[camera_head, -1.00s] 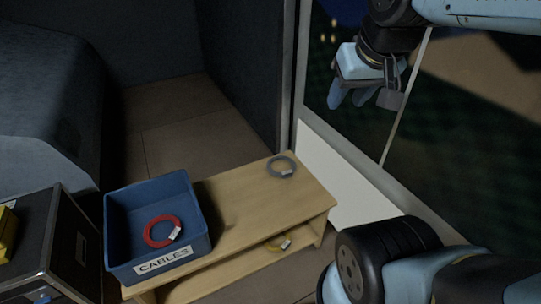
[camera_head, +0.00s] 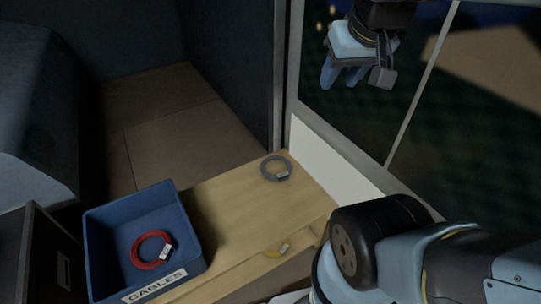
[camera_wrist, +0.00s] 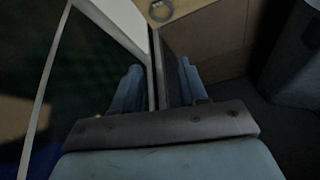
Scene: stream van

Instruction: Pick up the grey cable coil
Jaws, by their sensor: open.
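The grey cable coil (camera_head: 276,168) lies flat on the wooden bench, near its far end, with a small white tag on it. It also shows at the top of the wrist view (camera_wrist: 160,10), beyond the fingertips. My gripper (camera_head: 341,80) is open and empty. In the head view it is raised in front of the window, above and to the right of the coil, well apart from it. In the wrist view the two blue fingers (camera_wrist: 158,80) point towards the bench.
A blue box (camera_head: 190,235) labelled CABLES stands at the bench's near end with a red coil (camera_head: 151,250) inside. The wooden bench (camera_head: 235,205) is clear between box and grey coil. A white panel (camera_head: 325,155) and window border its right.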

